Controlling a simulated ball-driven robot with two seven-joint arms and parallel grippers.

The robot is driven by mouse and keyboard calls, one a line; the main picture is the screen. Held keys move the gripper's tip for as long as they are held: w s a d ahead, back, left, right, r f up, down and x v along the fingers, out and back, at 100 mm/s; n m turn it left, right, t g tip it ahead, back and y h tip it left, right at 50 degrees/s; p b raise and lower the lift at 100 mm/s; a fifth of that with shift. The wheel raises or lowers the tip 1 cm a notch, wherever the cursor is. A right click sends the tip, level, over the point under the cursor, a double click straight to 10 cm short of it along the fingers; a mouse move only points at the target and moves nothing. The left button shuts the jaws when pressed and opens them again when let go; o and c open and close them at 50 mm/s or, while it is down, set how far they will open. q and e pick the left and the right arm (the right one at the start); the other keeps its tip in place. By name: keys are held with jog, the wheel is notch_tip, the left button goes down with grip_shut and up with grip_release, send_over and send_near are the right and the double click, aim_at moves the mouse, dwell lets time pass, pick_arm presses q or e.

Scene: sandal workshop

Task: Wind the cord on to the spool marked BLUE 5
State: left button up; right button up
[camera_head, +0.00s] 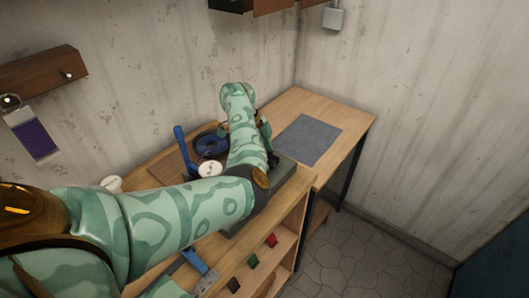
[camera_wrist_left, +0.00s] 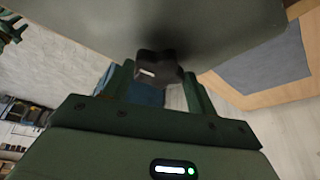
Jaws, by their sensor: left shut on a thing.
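My left gripper (camera_wrist_left: 157,82) is shut on a dark lobed knob (camera_wrist_left: 158,68) in the left wrist view, below a grey-green plate (camera_wrist_left: 225,25). In the head view that gripper (camera_head: 267,142) is small and partly hidden by my forearm. A dark blue coil of cord (camera_head: 211,143) lies on the bench left of my forearm. A white round spool-like piece (camera_head: 209,169) sits just in front of it; no marking can be read. A blue upright handle (camera_head: 183,142) stands beside them. My right gripper cannot be made out.
The wooden bench (camera_head: 295,100) runs into the corner, with a clear grey mat (camera_head: 308,138) at right. A grey-green block (camera_head: 283,170) is beside my forearm. A white cup-like piece (camera_head: 111,183) and a blue-handled tool (camera_head: 196,262) flank my arm.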

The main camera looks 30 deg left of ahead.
pick_arm(q)
jog(key=m, duration=0.2)
jog(key=m+g, duration=0.1)
jog(key=shift+w+m+g, duration=0.2)
jog(key=shift+m+g, duration=0.1)
jog(key=shift+m, duration=0.1)
jog(key=m, duration=0.1)
jog(key=m+g, duration=0.1)
jog(key=m, duration=0.1)
jog(key=shift+w+d+m, duration=0.1)
jog(key=shift+w+m, duration=0.05)
jog(key=shift+m, duration=0.15)
jog(key=m+g+b, duration=0.1)
jog(key=m, duration=0.1)
jog(key=m+g+b, duration=0.1)
jog(key=m, duration=0.1)
jog(key=shift+w+d+f+y, duration=0.1)
jog(key=shift+d+y, duration=0.05)
jog(key=shift+y, duration=0.15)
jog(key=m+g+y+b, duration=0.1)
jog(key=m+b, duration=0.1)
jog(key=m, duration=0.3)
jog(key=shift+d, duration=0.15)
jog(key=shift+m+y, duration=0.4)
jog(key=shift+m, duration=0.2)
jog(key=shift+m, duration=0.4)
jog(key=shift+d+m+g+y+b, duration=0.15)
jog(key=shift+m+g+y+b, duration=0.2)
jog(key=shift+m, duration=0.45)
